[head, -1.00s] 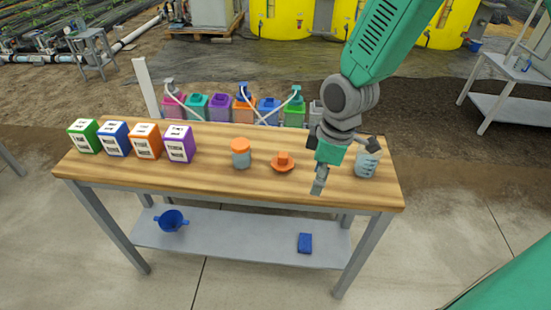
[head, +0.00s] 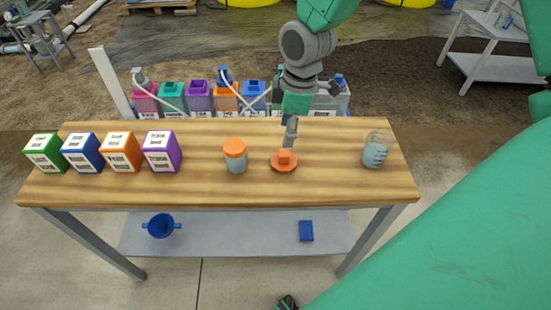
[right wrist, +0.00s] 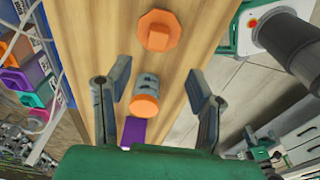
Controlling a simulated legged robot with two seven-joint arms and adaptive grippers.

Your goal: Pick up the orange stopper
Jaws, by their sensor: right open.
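The orange stopper (head: 284,160) is a flat, many-sided piece with a raised block on top. It lies on the wooden workbench (head: 330,185), right of a grey jar with an orange lid (head: 236,155). My right gripper (head: 291,132) is above the bench by the stopper, apart from it and empty. In the right wrist view the stopper (right wrist: 158,31) is at the top, beyond the open fingers (right wrist: 160,82). The lidded jar (right wrist: 145,96) shows between the fingers there, farther off on the bench. My left gripper does not show clearly in any view.
A clear beaker (head: 377,150) stands at the bench's right. Green, blue, orange and purple labelled boxes (head: 121,152) stand at the left. Several coloured containers with hoses (head: 199,97) stand behind the bench. The lower shelf (head: 260,230) holds a blue strainer-like bowl and a blue block.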

